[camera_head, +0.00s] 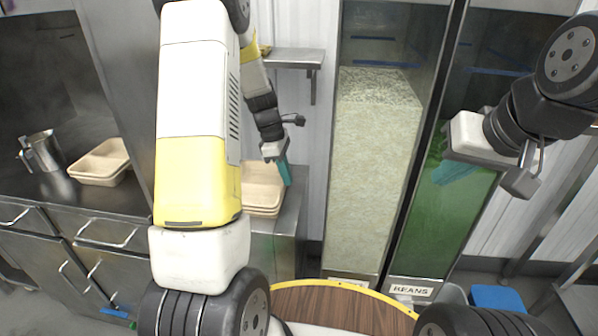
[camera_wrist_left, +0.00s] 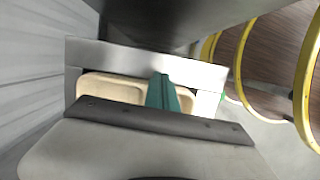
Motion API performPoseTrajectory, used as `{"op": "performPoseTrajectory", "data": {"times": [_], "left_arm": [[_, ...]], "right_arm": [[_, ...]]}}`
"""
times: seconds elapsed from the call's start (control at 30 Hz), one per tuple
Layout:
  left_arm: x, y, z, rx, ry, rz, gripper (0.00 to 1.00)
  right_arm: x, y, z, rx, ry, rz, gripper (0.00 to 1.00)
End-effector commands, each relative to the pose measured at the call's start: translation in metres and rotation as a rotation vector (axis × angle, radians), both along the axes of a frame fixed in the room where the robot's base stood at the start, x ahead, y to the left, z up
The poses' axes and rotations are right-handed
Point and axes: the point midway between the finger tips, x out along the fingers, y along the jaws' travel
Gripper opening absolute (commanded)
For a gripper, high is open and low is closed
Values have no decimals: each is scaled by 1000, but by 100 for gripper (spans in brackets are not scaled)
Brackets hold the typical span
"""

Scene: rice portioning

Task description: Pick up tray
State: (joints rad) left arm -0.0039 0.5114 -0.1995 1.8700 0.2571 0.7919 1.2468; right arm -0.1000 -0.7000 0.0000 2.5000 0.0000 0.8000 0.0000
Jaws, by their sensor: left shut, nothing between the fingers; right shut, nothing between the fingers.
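A stack of beige trays (camera_head: 262,195) sits on a metal counter near the centre, partly hidden behind my left arm. My left gripper (camera_head: 284,173) has teal fingers that are shut and empty, at the right edge of the stack in the head view. In the left wrist view, the shut teal fingers (camera_wrist_left: 162,93) overlap the beige tray (camera_wrist_left: 103,88); I cannot tell whether they touch it. Another beige tray stack (camera_head: 100,162) sits on the left counter. My right gripper (camera_head: 458,172) is shut and empty, in front of the green-filled dispenser.
A rice-filled clear dispenser (camera_head: 372,170) and a green dispenser labelled BEANS (camera_head: 440,235) stand at centre right. A metal jug (camera_head: 42,150) stands on the left counter. A small wall shelf (camera_head: 295,58) is above the trays. A blue box (camera_head: 497,298) is at lower right.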

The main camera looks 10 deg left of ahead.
Motion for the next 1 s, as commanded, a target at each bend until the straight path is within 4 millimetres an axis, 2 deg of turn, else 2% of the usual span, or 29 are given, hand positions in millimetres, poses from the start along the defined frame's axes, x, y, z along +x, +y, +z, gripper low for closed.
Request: {"op": "performPoseTrajectory", "data": {"times": [0.1, 0.2, 0.37, 0.7, 0.87, 1.0], "left_arm": [[1, 5, 21, 0, -4, 1, 0], [0, 8, 33, -1, -2, 1, 0], [0, 19, 44, -2, 1, 7, 0], [-7, 88, 63, -4, 2, 32, 0], [-9, 99, 65, -1, 2, 33, 0], [-9, 96, 52, -1, 3, 33, 0]], "right_arm": [[0, 0, 0, 0, 0, 0, 0], [0, 0, 0, 0, 0, 0, 0], [0, 0, 0, 0, 0, 0, 0], [0, 0, 0, 0, 0, 0, 0], [0, 0, 0, 0, 0, 0, 0], [0, 0, 0, 0, 0, 0, 0]]}}
